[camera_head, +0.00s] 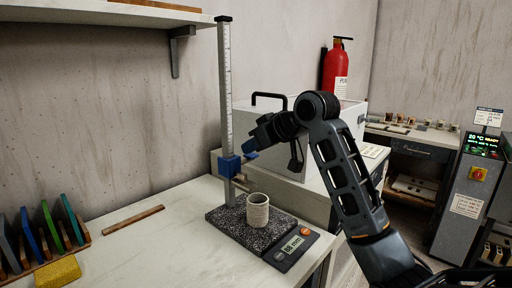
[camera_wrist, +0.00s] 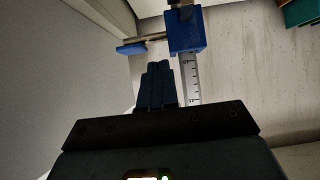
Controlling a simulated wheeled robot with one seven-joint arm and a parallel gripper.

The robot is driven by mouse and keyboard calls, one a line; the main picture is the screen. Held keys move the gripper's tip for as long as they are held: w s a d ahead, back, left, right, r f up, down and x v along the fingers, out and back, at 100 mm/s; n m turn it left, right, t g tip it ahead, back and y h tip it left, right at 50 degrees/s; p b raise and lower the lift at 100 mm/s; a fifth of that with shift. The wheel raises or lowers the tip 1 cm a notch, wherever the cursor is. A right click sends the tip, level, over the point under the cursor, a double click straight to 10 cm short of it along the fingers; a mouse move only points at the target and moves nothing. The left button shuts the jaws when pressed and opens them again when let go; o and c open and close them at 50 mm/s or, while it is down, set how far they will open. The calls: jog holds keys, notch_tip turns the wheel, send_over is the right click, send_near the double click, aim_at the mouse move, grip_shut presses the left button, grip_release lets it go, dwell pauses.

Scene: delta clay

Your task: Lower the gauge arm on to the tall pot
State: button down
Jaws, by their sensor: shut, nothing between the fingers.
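The height gauge is a tall steel column (camera_head: 225,90) with a ruled scale and a blue slider (camera_head: 230,166). A short gauge arm (camera_head: 237,184) shows just below the slider, above and left of the pot's rim; a gap seems to lie between them. The pot (camera_head: 257,210) is pale, ribbed and upright on the dark speckled base. My gripper (camera_head: 249,151) is beside the column, near slider height. In the wrist view my gripper (camera_wrist: 158,68) is shut and empty, near the blue slider (camera_wrist: 186,32) and a rod with a blue pad (camera_wrist: 131,48). Contact is unclear.
A white box (camera_head: 290,125) stands behind my arm. A shelf (camera_head: 110,10) juts out upper left.

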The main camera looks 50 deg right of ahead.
jog(key=r+v, duration=0.1)
jog(key=v, duration=0.9)
jog(key=s+f+x, duration=0.1)
jog(key=f+x, duration=0.1)
jog(key=x, duration=1)
jog(key=shift+d+f, duration=0.1)
jog(key=shift+d, duration=0.05)
notch_tip(320, 180, down, 2)
jog(key=shift+f, duration=0.25)
